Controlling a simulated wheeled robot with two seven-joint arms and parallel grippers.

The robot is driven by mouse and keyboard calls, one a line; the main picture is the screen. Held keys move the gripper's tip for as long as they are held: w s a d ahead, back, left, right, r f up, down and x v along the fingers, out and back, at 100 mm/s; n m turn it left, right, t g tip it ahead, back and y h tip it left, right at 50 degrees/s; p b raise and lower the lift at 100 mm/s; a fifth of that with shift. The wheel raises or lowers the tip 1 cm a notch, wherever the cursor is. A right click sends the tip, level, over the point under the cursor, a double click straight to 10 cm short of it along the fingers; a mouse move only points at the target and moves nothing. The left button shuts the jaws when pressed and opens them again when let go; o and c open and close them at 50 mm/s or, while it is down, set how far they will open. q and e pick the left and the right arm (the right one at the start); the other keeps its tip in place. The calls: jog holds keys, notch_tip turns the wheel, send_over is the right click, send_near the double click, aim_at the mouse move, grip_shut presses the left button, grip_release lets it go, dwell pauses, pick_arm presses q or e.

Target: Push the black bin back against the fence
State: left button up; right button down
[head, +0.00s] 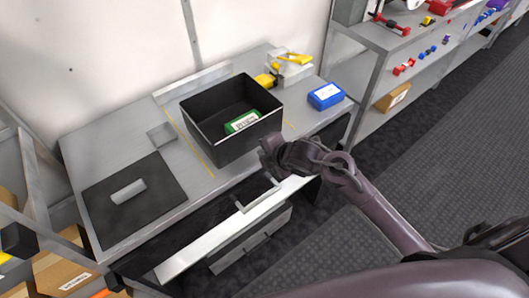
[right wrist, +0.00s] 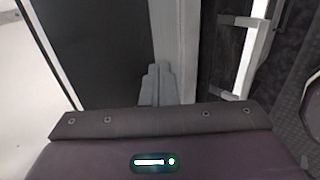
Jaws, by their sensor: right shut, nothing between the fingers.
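The black bin (head: 228,144) stands open-topped on the grey workbench, with a green box (head: 242,121) inside. The fence (head: 190,83), a low grey upright strip, runs along the back of the bench behind the bin. A strip of bench top appears to show between them. My right gripper (head: 266,154) is shut and empty, close to the bin's front right side. In the right wrist view, its fingertips (right wrist: 158,72) are together beside a dark panel that looks like the bin wall (right wrist: 105,50); I cannot tell whether they touch it. My left gripper is not in view.
Yellow lines (head: 195,148) mark the bench. A blue box (head: 326,96) and a grey-and-yellow device (head: 291,67) stand right of the bin. A dark mat (head: 150,207) with a grey cylinder (head: 128,191) lies left. An open drawer (head: 225,230) juts out below.

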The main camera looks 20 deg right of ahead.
aim_at(235, 123)
jog(key=shift+w, duration=0.15)
